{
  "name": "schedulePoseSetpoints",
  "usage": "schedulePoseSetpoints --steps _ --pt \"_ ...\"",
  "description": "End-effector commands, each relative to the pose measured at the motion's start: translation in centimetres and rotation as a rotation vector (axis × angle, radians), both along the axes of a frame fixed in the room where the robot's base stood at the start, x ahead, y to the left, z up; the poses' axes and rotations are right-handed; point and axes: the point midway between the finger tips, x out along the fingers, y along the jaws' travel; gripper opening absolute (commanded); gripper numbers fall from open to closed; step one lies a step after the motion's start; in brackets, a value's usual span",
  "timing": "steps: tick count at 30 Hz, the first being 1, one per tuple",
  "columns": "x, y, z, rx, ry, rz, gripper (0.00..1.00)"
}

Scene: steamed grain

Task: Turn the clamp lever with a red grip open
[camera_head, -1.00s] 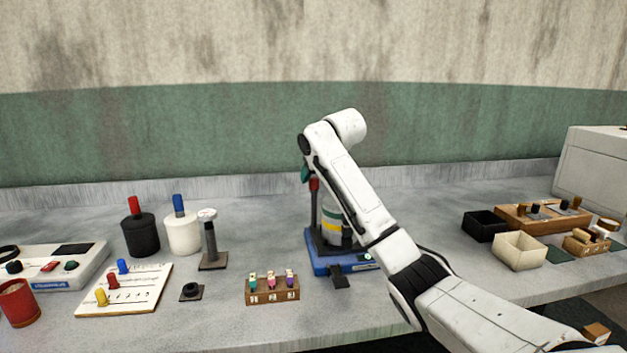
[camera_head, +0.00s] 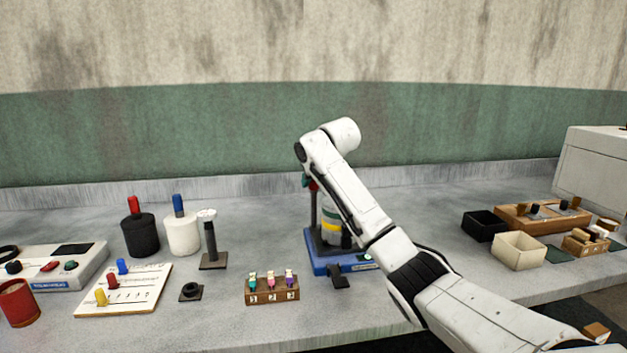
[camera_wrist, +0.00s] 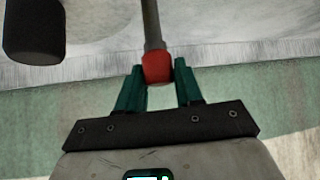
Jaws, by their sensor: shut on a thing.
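The clamp lever's red grip (camera_wrist: 158,66) sits at the end of a grey rod in the wrist view. My gripper (camera_wrist: 158,76) has its green fingers on either side of the grip and is shut on it. In the head view the red grip (camera_head: 313,186) shows small beside my green fingertips, near the top of a dark post. The clamp device (camera_head: 318,265) has a blue base and a stack of white, yellow and grey rings. My arm hides part of the device. The lever's exact angle cannot be told.
A wooden block with several coloured pegs (camera_head: 272,297) and a dark-based stand (camera_head: 213,262) are left of the device. A cream box (camera_head: 519,252) and a black box (camera_head: 484,226) are to the right. A dark cylinder (camera_wrist: 34,32) is at the wrist view's upper left.

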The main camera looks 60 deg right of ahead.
Motion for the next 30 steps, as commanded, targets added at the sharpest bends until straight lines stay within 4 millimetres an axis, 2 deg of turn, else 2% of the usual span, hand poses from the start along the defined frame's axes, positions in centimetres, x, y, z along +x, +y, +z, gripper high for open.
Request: schedulePoseSetpoints --steps 1,4,23,24,30 --pt "0.02 0.02 0.0 0.0 0.0 0.0 0.13" --pt "0.02 0.02 0.0 0.0 0.0 0.0 0.05" --pt "0.02 -0.01 0.01 -0.001 0.001 0.065 0.05" --pt "0.02 -0.01 0.01 -0.001 0.001 0.065 0.37" --pt "0.01 -0.01 0.0 -0.001 0.001 0.065 0.56"
